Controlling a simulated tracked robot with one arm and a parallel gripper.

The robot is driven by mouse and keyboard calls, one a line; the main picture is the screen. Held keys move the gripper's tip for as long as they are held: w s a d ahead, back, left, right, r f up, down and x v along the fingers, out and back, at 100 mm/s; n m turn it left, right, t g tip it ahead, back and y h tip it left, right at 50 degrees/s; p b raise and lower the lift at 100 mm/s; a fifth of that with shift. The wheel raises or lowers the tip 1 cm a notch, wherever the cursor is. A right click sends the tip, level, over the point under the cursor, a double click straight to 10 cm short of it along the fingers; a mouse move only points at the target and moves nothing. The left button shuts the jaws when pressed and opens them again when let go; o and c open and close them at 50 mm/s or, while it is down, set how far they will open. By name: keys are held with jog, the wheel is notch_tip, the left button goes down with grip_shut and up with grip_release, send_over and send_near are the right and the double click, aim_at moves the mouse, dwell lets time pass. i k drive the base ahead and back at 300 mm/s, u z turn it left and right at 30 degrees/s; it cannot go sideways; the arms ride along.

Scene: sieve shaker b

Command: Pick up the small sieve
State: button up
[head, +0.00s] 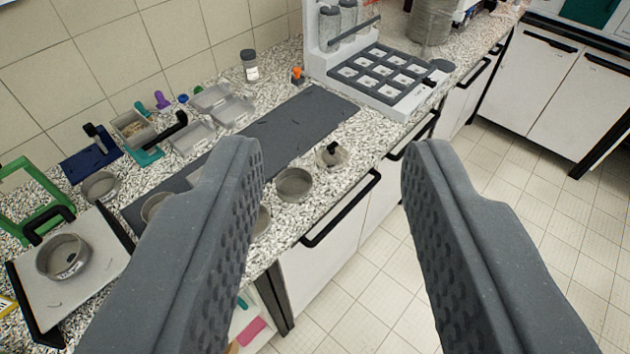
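Several small round grey sieves or pans stand on the speckled counter; I cannot tell which is the small sieve. One round pan (294,184) stands near the counter's front edge, right of my left finger. Another (101,187) is at the left, and one partly hidden pan (154,207) is behind my left finger. A larger round sieve (62,256) sits on a light plate at the far left. My gripper (335,160) is wide open and empty, its left finger over the counter in the picture and its right finger over the floor.
A dark mat (290,125) lies along the counter. A lid with a black knob (332,155) is near the front edge. A white rack machine (375,75) stands at the back. Clear trays (222,103) and a jar (249,66) are near the wall. Tiled floor (520,190) is free at right.

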aim_at(294, 185)
jog(key=z, duration=0.4)
jog(key=i, duration=1.2)
jog(key=u, duration=0.35)
